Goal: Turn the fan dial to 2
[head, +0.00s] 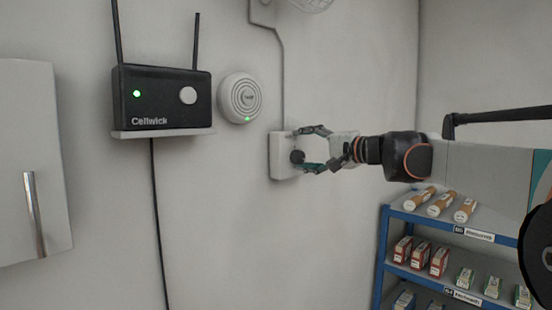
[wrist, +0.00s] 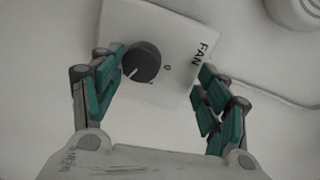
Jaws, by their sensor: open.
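The fan dial (wrist: 143,62) is a round dark knob with a light pointer line, on a white wall plate (wrist: 183,30) marked FAN. In the wrist view the pointer aims toward the lower left of the picture, and a 0 mark shows beside the knob. Other marks are too small to read. In the head view the dial (head: 297,157) is on the plate (head: 281,142). My gripper (head: 312,150) is open in front of it. In the wrist view my gripper (wrist: 160,85) has its left finger close beside the knob and its right finger apart from it, over the plate's edge.
A black Cellwick box (head: 160,100) with two antennas sits on a small wall shelf. A round white device (head: 240,98) hangs beside it. A conduit (head: 283,80) runs up from the plate. A blue rack (head: 400,213) with goods stands below my arm at right.

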